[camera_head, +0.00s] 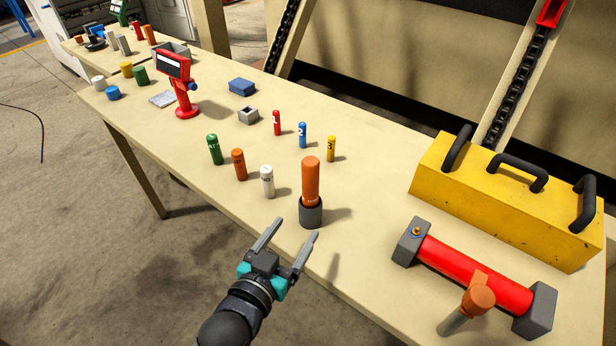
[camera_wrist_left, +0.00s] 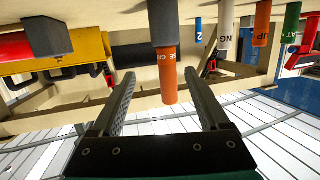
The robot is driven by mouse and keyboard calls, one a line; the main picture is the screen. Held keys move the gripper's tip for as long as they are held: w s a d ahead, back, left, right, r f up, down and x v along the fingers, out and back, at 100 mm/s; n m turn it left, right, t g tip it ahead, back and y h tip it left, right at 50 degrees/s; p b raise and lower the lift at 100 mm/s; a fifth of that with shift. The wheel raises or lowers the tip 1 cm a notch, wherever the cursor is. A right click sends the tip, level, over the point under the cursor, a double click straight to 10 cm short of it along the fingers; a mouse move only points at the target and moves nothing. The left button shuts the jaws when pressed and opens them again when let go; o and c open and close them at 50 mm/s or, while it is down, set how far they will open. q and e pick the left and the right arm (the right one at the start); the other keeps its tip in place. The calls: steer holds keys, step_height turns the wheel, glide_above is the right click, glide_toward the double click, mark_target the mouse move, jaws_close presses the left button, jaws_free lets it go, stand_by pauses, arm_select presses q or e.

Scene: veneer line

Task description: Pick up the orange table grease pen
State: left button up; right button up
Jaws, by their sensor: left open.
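The orange table grease pen (camera_head: 311,180) stands upright on the table, an orange cylinder in a dark grey cup-like base (camera_head: 311,212). My left gripper (camera_head: 298,228) is open and empty, in front of the pen at the table's near edge. In the left wrist view, which looks upside down, the orange pen (camera_wrist_left: 168,80) shows partial lettering and appears between the two open fingers (camera_wrist_left: 165,90), with no contact visible. My right gripper is in neither view.
Small white (camera_head: 267,182), orange (camera_head: 238,164) and green (camera_head: 213,150) cylinders stand left of the pen. Numbered red, blue and yellow (camera_head: 331,149) ones stand behind. A red roller (camera_head: 460,268) and yellow toolbox (camera_head: 505,200) are at right. Table is clear around the pen.

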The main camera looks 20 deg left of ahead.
mark_target(311, 190)
arm_select(q)
steer(key=w, duration=0.3)
steer(key=w+r+t, duration=0.1)
steer(key=w, duration=0.2)
steer(key=w+r+t, duration=0.1)
steer(key=w, duration=0.2)
steer(key=shift+w+d, duration=0.25)
steer(key=shift+w, duration=0.15)
steer(key=shift+w+a+r+b, duration=0.1)
steer(key=shift+w+b, duration=0.1)
steer(key=shift+w, duration=1.1)
steer(key=shift+w+r+b, duration=0.1)
steer(key=shift+w+b, duration=0.1)
steer(key=shift+w, duration=1.1)
steer(key=shift+c, duration=0.3)
jaws_close()
